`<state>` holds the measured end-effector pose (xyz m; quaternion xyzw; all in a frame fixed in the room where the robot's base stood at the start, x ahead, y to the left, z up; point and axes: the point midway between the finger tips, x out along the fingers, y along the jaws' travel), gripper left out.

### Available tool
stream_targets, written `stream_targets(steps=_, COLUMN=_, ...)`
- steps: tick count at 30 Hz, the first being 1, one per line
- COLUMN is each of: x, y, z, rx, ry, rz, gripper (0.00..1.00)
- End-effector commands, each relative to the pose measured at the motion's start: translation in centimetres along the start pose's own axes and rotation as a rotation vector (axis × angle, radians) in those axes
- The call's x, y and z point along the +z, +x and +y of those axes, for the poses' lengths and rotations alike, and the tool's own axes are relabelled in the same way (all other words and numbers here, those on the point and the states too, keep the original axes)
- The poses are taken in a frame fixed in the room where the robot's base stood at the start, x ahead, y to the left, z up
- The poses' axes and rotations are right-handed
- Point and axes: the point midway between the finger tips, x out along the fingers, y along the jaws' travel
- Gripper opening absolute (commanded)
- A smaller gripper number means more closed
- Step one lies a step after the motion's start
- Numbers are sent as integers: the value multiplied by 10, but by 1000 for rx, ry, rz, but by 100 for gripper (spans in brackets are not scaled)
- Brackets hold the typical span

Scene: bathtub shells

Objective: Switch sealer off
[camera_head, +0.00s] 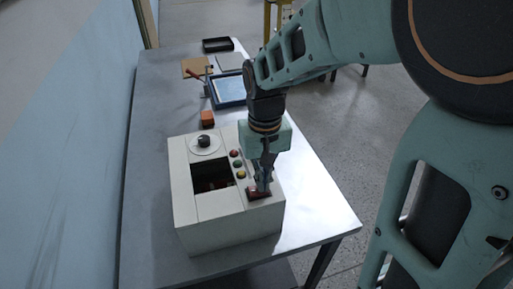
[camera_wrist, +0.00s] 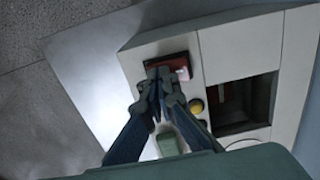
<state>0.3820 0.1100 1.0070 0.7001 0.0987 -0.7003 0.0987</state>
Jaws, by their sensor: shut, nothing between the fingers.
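The sealer is a white box (camera_head: 225,229) on the near part of the metal table in the head view; its top also shows in the wrist view (camera_wrist: 252,42). A red rocker switch (camera_head: 252,195) is set in its top near the right front corner, and it shows in the wrist view (camera_wrist: 181,66). My gripper (camera_head: 263,188) is shut and empty, pointing down with its fingertips at the switch. In the wrist view the fingertips (camera_wrist: 158,76) overlap the switch's edge. I cannot tell whether they touch it. The fingers partly hide the switch.
The sealer has a dark square opening (camera_head: 212,176), a black knob (camera_head: 204,141) and several coloured buttons (camera_head: 237,164) beside the gripper. An orange block (camera_head: 207,119), a blue tray (camera_head: 229,91) and a black tray (camera_head: 217,45) lie farther back. A wall runs along the left.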

Motion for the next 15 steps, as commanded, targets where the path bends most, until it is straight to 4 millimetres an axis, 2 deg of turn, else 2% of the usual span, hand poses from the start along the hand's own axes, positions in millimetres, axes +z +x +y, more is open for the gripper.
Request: stream_targets(steps=15, x=0, y=-41, z=0, rx=0, ry=0, rz=0, gripper=0)
